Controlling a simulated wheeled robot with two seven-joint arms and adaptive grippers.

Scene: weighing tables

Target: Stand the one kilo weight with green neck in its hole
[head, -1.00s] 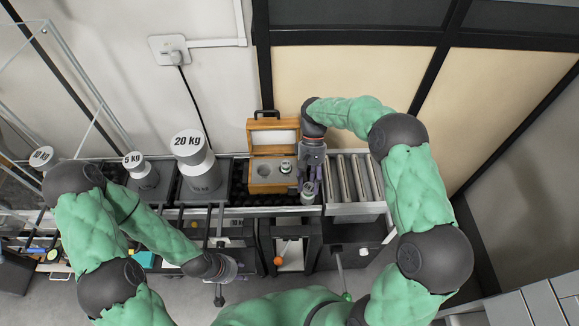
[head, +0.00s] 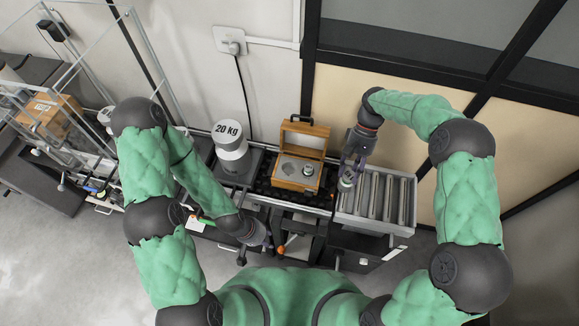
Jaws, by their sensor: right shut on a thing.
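My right gripper (head: 350,172) is shut on a small metal weight with a green neck (head: 347,184). It holds the weight just right of the open wooden case (head: 281,181), by the left end of the rollers. The case has its lid raised at the back. A second metal weight (head: 308,170) stands in the right part of the case, and a round hole (head: 288,168) shows to its left. My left gripper (head: 259,236) hangs low in front of the bench, away from the case, and its fingers are too small to read.
A large 20 kg weight (head: 230,143) stands on a dark platform left of the case. A roller conveyor (head: 378,197) lies to the right. Levers and drawers are below the bench.

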